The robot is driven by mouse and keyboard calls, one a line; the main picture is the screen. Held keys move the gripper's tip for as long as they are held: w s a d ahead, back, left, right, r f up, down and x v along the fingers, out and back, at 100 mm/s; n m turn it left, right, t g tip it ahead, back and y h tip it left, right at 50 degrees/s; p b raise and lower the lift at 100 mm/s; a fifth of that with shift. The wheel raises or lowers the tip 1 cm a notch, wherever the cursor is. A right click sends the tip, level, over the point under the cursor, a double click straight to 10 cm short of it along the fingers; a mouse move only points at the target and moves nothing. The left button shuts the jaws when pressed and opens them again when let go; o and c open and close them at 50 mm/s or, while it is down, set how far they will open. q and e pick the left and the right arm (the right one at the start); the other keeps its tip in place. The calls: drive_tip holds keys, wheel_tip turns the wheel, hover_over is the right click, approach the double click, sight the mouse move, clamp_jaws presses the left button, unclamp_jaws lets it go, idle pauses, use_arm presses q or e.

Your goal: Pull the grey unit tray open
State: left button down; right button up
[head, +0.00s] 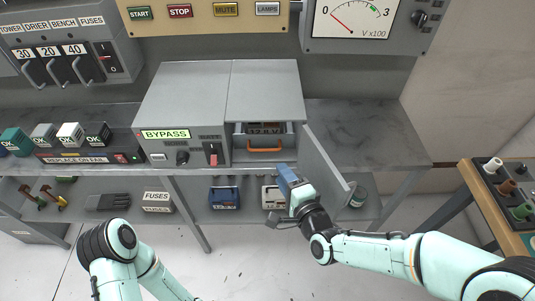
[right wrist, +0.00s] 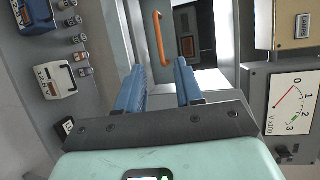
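The grey unit (head: 265,92) stands on the bench with its door (head: 325,165) swung open to the right. Inside it sits the grey tray (head: 240,141) with an orange handle (head: 265,149); the tray appears to be in the unit. My right gripper (head: 286,178) is in front of and below the opening, beside the open door. In the right wrist view its blue fingers (right wrist: 159,85) are apart with nothing between them. The orange handle (right wrist: 158,40) lies beyond the fingertips, roughly in line with the gap. My left arm shows at lower left, but its gripper is not in view.
The BYPASS unit (head: 185,110) adjoins the grey unit on the left. The open door bounds the room on the right. A lower shelf holds a blue box (head: 224,197) and a pale box (head: 272,196). The bench right of the door (head: 365,130) is clear.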

drive_tip(key=x, duration=1)
drive_tip(key=shift+w+f, duration=0.1)
drive_tip(key=shift+w, duration=0.05)
clamp_jaws()
idle(1.0)
